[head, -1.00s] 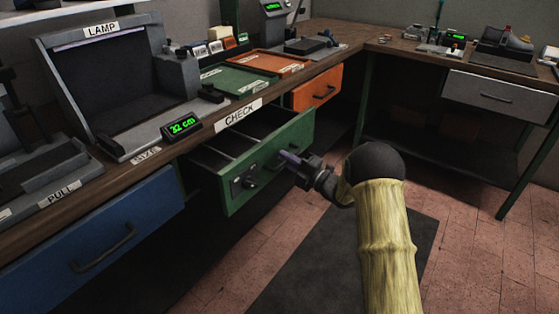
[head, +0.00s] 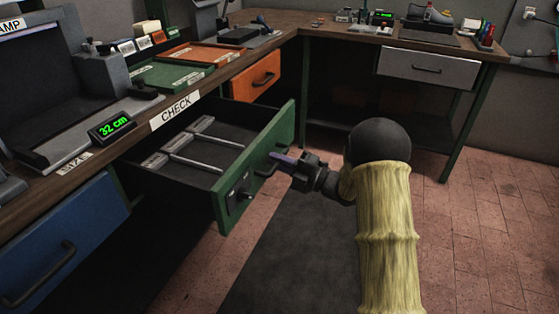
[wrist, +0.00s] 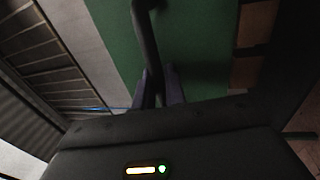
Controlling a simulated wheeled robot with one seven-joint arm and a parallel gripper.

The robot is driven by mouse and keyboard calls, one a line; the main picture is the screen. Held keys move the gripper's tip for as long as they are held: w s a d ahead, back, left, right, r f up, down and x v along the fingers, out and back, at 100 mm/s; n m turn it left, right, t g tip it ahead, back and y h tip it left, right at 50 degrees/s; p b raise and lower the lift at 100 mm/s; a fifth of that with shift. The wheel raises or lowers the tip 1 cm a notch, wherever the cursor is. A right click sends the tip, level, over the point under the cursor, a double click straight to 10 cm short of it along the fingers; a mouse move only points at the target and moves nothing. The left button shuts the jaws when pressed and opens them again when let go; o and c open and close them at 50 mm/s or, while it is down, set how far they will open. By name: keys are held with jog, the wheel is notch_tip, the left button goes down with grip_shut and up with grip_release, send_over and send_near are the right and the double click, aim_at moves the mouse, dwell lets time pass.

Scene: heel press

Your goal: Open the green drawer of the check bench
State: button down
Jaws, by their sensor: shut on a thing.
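The green drawer (head: 270,140) of the check bench is pulled well out below the CHECK label (head: 174,113). Its grey inside with light dividers (head: 205,143) shows in the head view. My gripper (head: 277,160) is at the outer side of the drawer front. In the wrist view the dark bar handle (wrist: 146,45) runs down between the two fingers of my gripper (wrist: 160,88), against the green front (wrist: 192,45). The fingers are shut on this handle. The exact contact is partly hidden by the gripper body.
A blue drawer (head: 65,240) is shut at the left. An orange drawer (head: 253,79) is shut beyond the green one. A grey drawer (head: 427,68) is under the far bench. Tiled floor (head: 480,240) and a dark mat (head: 290,250) lie clear in front.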

jog(key=shift+s+a+f, duration=0.15)
jog(key=shift+f, duration=0.05)
jog(key=c, duration=1.5)
grip_release()
jog(key=shift+c, duration=0.2)
jog(key=shift+r, duration=0.1)
jog(key=p+v, duration=0.1)
jog(key=v, duration=1.6)
jog(key=shift+d+p, duration=0.2)
jog(key=shift+p, duration=0.15)
